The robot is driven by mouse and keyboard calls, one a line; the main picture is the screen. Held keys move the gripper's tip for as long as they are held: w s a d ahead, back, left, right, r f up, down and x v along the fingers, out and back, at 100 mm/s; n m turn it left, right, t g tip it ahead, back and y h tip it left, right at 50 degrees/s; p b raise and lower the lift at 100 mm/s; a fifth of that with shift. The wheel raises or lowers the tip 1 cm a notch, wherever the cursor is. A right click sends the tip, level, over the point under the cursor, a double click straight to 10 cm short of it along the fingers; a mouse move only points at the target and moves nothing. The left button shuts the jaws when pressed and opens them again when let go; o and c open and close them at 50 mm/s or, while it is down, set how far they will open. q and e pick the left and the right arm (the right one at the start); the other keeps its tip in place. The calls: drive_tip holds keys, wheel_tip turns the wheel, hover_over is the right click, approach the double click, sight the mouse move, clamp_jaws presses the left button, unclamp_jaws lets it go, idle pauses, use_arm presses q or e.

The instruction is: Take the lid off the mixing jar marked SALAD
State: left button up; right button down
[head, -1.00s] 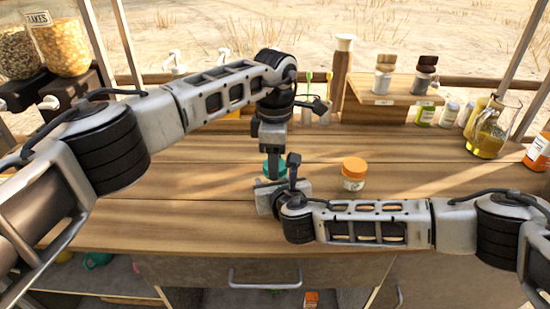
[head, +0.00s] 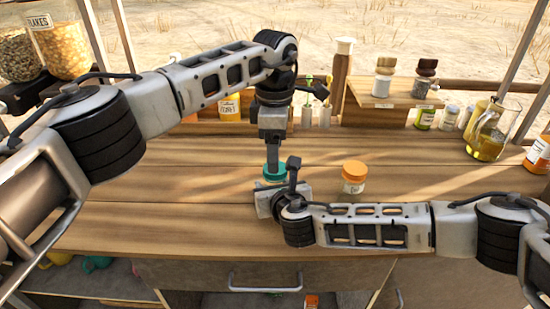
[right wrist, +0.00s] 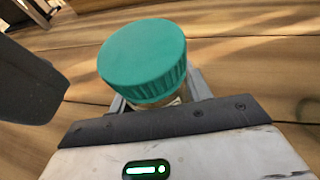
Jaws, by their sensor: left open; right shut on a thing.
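A jar with a ribbed teal lid (head: 271,182) stands on the wooden counter in the middle of the head view, mostly hidden by my grippers. In the right wrist view the teal lid (right wrist: 143,55) sits on the jar, and a bit of the jar (right wrist: 158,103) shows below it. No marking on it can be read. My right gripper (head: 277,194) is shut on the jar below the lid. My open left gripper (head: 273,170) points down at the lid from above; in the right wrist view a dark part beside the lid, apart from it, looks like its finger.
An orange-lidded jar (head: 354,176) stands close on the right. A shelf with shakers (head: 390,92), small jars and an oil jug (head: 488,140) are at the back right. A honey container (head: 230,107) is behind my left arm. The front counter is mostly clear.

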use_arm(q)
drive_tip(key=shift+r, duration=0.5)
drive_tip(key=shift+c, duration=0.5)
drive_tip(key=m, duration=0.2)
drive_tip(key=r+m, duration=0.1)
drive_tip(key=m, duration=0.1)
drive_tip(key=shift+r+m, duration=0.15)
drive_tip(key=shift+m, duration=0.25)
drive_tip(key=m, duration=0.2)
drive_tip(key=r+m, duration=0.1)
drive_tip(key=m, duration=0.3)
drive_tip(key=shift+r+m, duration=0.3)
drive_tip(key=shift+r, duration=0.1)
drive_tip(key=shift+m, duration=0.4)
drive_tip(key=shift+f, duration=0.1)
wheel_tip(320, 180, down, 8)
drive_tip(key=shift+r, duration=0.2)
drive_tip(key=shift+c, duration=0.3)
